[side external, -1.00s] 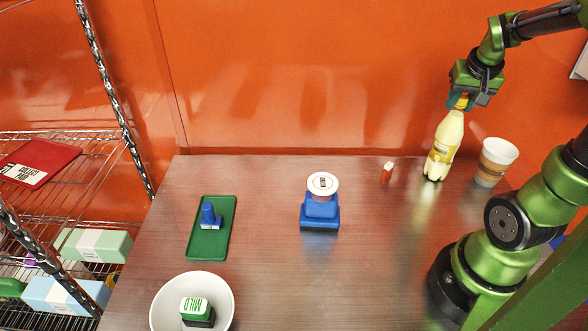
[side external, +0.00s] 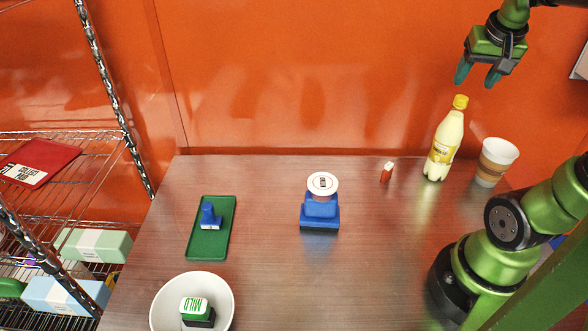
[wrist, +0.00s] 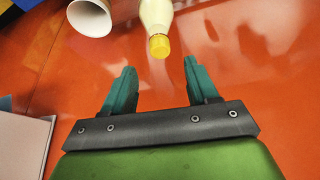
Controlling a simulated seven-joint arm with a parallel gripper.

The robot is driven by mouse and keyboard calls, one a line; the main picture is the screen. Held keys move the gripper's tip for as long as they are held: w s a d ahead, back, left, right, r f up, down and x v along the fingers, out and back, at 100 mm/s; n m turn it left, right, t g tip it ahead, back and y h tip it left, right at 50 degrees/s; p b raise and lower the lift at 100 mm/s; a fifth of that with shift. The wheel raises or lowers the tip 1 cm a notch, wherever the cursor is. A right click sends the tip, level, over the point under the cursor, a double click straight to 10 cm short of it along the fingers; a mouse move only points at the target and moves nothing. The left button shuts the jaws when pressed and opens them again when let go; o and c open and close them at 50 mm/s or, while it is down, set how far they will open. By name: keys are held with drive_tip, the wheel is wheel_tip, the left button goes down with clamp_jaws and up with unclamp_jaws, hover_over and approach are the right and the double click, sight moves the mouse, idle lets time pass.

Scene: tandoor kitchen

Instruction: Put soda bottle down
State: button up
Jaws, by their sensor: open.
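The soda bottle (side external: 444,143) is pale yellow with a yellow cap and stands upright on the table near its back right. My gripper (side external: 477,76) is open and empty, above the bottle and a little to its right, apart from it. In the wrist view the bottle (wrist: 156,18) shows cap-first beyond the teal fingers of my gripper (wrist: 155,85). Its lower part is cut off by the top edge there.
A paper cup (side external: 496,162) stands close to the bottle's right. A small red-and-white item (side external: 387,172) is to its left. A blue stamp-like object (side external: 320,205), a green tray (side external: 208,245) and a white bowl (side external: 165,297) are farther left. The orange wall (side external: 300,70) is behind.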

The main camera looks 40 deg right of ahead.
drive_tip(key=w+a+f+n+t+y, duration=0.1)
drive_tip(key=w+a+n+t+y, duration=0.1)
drive_tip(key=a, duration=1.1)
drive_tip(key=w+a+f+n+t+y, duration=0.2)
drive_tip(key=a+n+y, duration=0.1)
drive_tip(key=a, duration=1)
drive_tip(key=shift+a+f+n+y, duration=0.2)
drive_tip(key=shift+n+y, duration=0.2)
drive_tip(key=shift+n, duration=0.4)
drive_tip(key=shift+r, duration=0.1)
